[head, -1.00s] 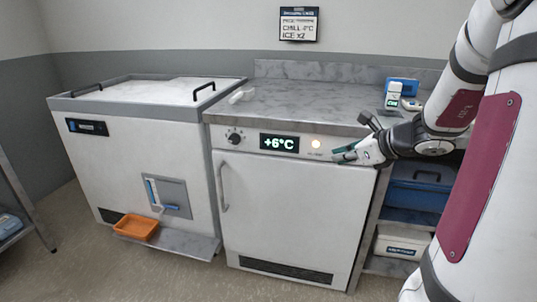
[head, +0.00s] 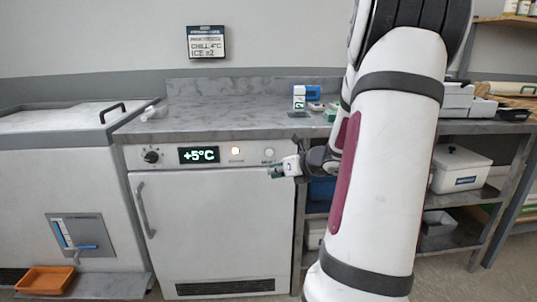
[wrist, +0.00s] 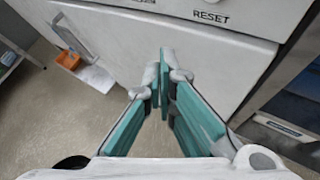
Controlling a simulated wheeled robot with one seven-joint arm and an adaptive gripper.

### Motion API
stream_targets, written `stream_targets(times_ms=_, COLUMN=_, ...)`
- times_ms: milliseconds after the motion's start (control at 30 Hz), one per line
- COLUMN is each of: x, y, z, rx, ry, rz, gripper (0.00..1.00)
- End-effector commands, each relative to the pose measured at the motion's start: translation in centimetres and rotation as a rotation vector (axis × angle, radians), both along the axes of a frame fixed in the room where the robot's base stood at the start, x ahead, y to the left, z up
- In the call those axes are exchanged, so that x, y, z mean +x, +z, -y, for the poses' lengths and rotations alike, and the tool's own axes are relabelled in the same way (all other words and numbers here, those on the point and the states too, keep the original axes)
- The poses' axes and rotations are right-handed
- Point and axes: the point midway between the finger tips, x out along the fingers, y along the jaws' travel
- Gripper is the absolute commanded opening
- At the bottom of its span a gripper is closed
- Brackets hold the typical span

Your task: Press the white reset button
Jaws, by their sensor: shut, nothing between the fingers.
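The white reset button (head: 268,152) is at the right end of the cabinet's control panel in the head view. In the wrist view the RESET label (wrist: 211,16) shows at the top, and the button itself is mostly cut off by the frame edge. My gripper (head: 273,171) is just below the button in the head view, in front of the cabinet's upper right corner. In the wrist view its teal fingers (wrist: 165,58) are together with nothing between them. I cannot tell how far the fingertips are from the cabinet front.
The panel also has a knob (head: 151,156), a display (head: 199,155) reading +5°C and a lit round light (head: 236,151). The counter (head: 220,118) overhangs the cabinet. An open shelf (head: 470,190) stands right. An orange tray (head: 45,280) sits lower left.

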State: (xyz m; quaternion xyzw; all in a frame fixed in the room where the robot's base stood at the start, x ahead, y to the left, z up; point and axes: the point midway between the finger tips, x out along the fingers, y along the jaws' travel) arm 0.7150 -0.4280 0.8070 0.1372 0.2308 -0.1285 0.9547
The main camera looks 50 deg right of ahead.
Motion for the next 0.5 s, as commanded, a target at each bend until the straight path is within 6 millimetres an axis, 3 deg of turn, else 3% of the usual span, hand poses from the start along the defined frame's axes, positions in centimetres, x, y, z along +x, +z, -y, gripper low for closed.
stream_targets(times_ms=500, x=4.2, y=0.1, z=4.8, rx=-0.001, ry=0.003, rz=0.0, gripper=0.0)
